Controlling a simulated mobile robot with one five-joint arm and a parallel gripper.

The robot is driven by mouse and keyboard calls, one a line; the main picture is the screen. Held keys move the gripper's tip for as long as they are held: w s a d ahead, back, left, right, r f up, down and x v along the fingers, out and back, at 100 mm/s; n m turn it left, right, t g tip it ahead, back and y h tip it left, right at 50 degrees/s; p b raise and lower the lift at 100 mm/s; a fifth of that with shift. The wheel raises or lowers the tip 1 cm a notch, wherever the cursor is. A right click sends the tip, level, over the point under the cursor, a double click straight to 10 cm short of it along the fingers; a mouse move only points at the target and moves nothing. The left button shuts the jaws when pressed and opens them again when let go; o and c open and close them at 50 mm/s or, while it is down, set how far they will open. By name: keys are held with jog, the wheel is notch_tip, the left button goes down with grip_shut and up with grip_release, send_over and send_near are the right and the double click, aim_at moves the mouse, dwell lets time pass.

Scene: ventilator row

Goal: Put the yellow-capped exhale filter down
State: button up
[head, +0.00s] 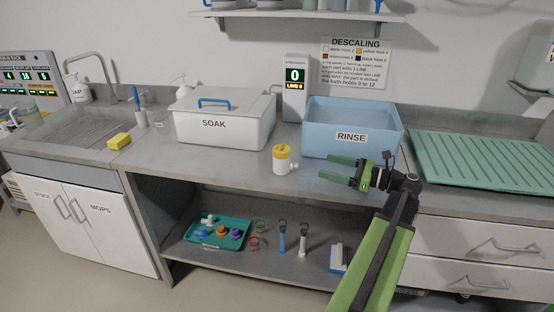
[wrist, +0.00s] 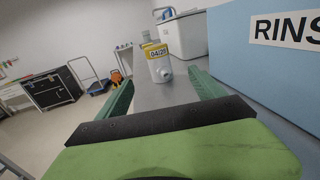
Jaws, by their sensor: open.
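The yellow-capped exhale filter (head: 282,160) stands upright on the counter, in front of the gap between the SOAK box and the RINSE tub. It is white with a yellow cap and a small side port facing right. In the wrist view the filter (wrist: 159,62) stands ahead, between the finger lines, with a label reading about 04/25. My gripper (head: 338,168) is open and empty, to the right of the filter and apart from it. Its green fingers point left toward the filter, in front of the RINSE tub.
The blue RINSE tub (head: 352,128) and white SOAK box (head: 225,118) stand behind. A lime dispenser (head: 296,88) reads 0. A ribbed green drainer (head: 475,158) lies at right, a yellow sponge (head: 119,141) at left. A lower shelf holds a teal tray (head: 217,233). Counter left of the filter is clear.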

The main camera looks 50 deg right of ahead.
send_near(282, 148)
jog(key=w+f, duration=0.1)
jog(key=w, duration=0.1)
jog(key=w+a+f, duration=0.1)
jog(key=w+f, duration=0.1)
jog(key=shift+w, duration=0.3)
jog(key=shift+x, duration=2.7)
jog(key=shift+s+a+r, duration=0.1)
jog(key=shift+a, duration=0.1)
jog(key=c, duration=1.7)
jog(key=shift+r+p, duration=0.45)
jog(key=shift+p, duration=0.2)
notch_tip(282, 148, up, 4)
jog(key=p, duration=0.3)
jog(key=shift+f+p, duration=0.1)
jog(key=shift+p, duration=0.25)
jog(key=s+d+r+p, duration=0.6)
jog(key=d, duration=0.3)
jog(key=shift+s+d+r, duration=0.25)
jog(key=shift+s+d, duration=0.1)
